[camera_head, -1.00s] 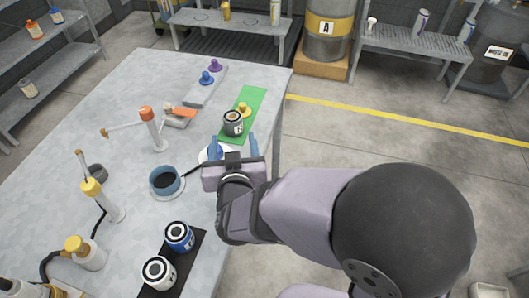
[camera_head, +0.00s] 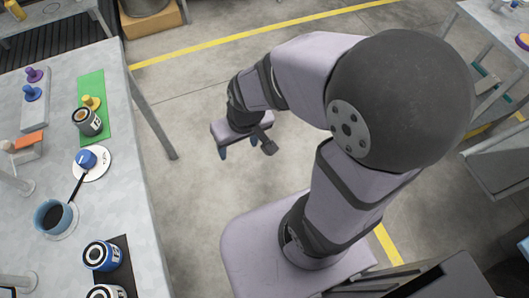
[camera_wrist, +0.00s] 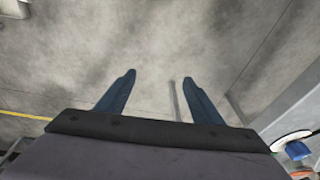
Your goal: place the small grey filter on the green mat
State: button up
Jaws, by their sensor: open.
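The small grey filter (camera_head: 87,121), a dark grey can with a ringed top, stands upright on the green mat (camera_head: 92,85) at the table's right side in the head view. It stands near the mat's front part, with a yellow-knobbed piece (camera_head: 91,101) just behind it. My gripper (camera_head: 238,147) is off the table, over the floor to the right of the mat, clear of the filter. The wrist view shows its two blue fingers (camera_wrist: 158,75) spread with nothing between them. The filter does not show in the wrist view.
A white disc with a blue knob (camera_head: 87,158) lies in front of the mat. A blue cup (camera_head: 54,215) of dark liquid stands nearby. A blue filter (camera_head: 101,255) and a white one (camera_head: 107,292) stand on a black mat. Open floor surrounds my gripper.

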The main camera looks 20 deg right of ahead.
jog(key=s+d+m+g+h, duration=0.1)
jog(key=s+d+g, duration=0.1)
jog(key=s+d, duration=0.3)
jog(key=shift+s+d, duration=0.25)
jog(key=shift+d, duration=0.15)
jog(key=shift+r, duration=0.15)
notch_tip(320, 180, up, 12)
jog(key=p, duration=1.2)
jog(key=shift+r+p, duration=0.2)
jog(key=shift+p, duration=0.15)
